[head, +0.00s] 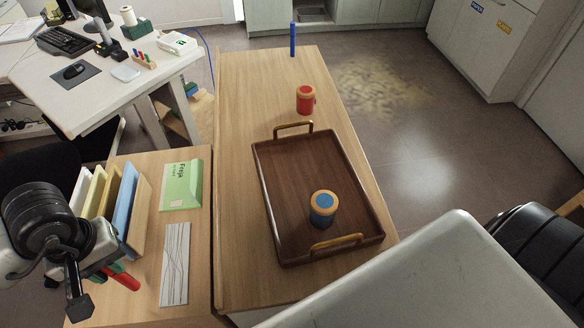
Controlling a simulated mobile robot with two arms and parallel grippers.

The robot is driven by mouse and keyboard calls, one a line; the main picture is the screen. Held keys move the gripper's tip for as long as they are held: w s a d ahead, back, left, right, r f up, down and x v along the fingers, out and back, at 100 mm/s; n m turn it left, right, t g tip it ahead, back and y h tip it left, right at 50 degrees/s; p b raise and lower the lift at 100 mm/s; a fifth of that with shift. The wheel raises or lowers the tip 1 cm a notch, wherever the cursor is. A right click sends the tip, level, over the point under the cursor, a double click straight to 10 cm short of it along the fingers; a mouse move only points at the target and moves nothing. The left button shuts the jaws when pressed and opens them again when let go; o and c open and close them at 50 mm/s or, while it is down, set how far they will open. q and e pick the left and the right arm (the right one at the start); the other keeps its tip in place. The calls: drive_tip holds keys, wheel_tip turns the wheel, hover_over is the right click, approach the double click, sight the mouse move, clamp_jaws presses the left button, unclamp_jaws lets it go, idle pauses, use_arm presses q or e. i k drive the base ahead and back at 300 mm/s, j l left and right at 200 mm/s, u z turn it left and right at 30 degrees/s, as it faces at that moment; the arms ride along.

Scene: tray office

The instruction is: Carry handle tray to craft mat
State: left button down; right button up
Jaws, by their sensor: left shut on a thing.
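The handle tray (262,190) is dark brown wood with a raised rim and two brass-coloured handles, at its far and near ends. It lies flat on the wooden table. A blue cup-like container (323,208) with an orange rim stands inside it, near the near handle. My left gripper (97,279) is at the lower left, well apart from the tray. It is shut, seemingly on a red item (124,279) with a green part beside it; its jaws partly hide the contact. My right gripper is out of view. I cannot identify a craft mat.
A red container (306,100) and an upright blue stick (293,39) stand on the table beyond the tray. Left are upright coloured folders (125,195), a green box (181,185) and a lined white sheet (175,264). A black chair (535,250) is at right.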

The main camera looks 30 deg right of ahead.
sight(302, 168)
drive_tip(key=k+z, duration=0.3)
drive_tip(key=k, duration=0.15)
drive_tip(key=z, duration=1.4)
drive_tip(key=i, duration=0.5)
